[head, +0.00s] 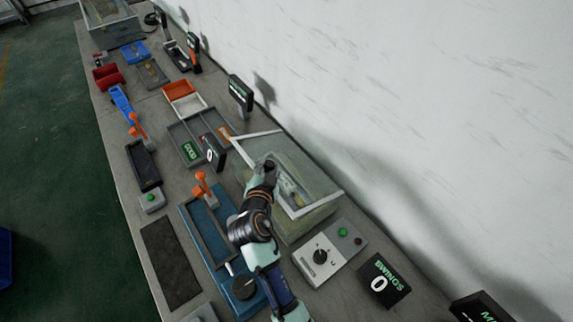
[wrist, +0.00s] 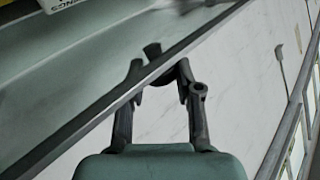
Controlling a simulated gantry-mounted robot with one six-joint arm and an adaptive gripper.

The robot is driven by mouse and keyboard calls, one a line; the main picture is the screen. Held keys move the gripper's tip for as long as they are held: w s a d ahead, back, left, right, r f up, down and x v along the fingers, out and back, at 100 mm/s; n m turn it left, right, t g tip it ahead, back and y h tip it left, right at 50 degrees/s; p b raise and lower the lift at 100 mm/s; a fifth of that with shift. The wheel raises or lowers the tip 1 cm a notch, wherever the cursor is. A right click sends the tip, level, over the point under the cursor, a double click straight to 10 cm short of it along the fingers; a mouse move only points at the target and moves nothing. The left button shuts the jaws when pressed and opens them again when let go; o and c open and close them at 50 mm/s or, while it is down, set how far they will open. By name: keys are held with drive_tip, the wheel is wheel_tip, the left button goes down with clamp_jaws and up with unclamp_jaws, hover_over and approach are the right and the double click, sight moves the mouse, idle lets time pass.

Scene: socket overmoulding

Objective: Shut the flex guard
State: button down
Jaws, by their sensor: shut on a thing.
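The flex guard (head: 318,204) is a clear panel with a pale frame on a box-shaped station at the middle of the bench. It looks tilted, but how far it stands open is hard to tell. My gripper (head: 266,168) is at the guard's near left side in the head view, and my arm hides part of that side. In the wrist view my gripper (wrist: 163,78) has its fingers closed on the guard's dark edge bar (wrist: 95,113), which runs diagonally between them. The exact contact is partly hidden by the fingers.
A control box (head: 328,254) with a knob and buttons stands right of the station. A blue fixture (head: 190,218) with an orange lever lies to the left. A dark mat (head: 170,262) lies at the front edge. The wall is close behind.

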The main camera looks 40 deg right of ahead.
drive_tip(key=shift+w+a+f+b, duration=0.1)
drive_tip(key=shift+a+f+b, duration=0.25)
drive_tip(key=shift+f, duration=0.25)
drive_tip(key=shift+a+f+b, duration=0.2)
drive_tip(key=shift+f+b, duration=0.25)
drive_tip(key=shift+f, duration=0.1)
drive_tip(key=c, duration=0.8)
unclamp_jaws()
drive_tip(key=shift+r, duration=0.15)
wheel_tip(320, 180, up, 10)
drive_tip(key=shift+f, duration=0.1)
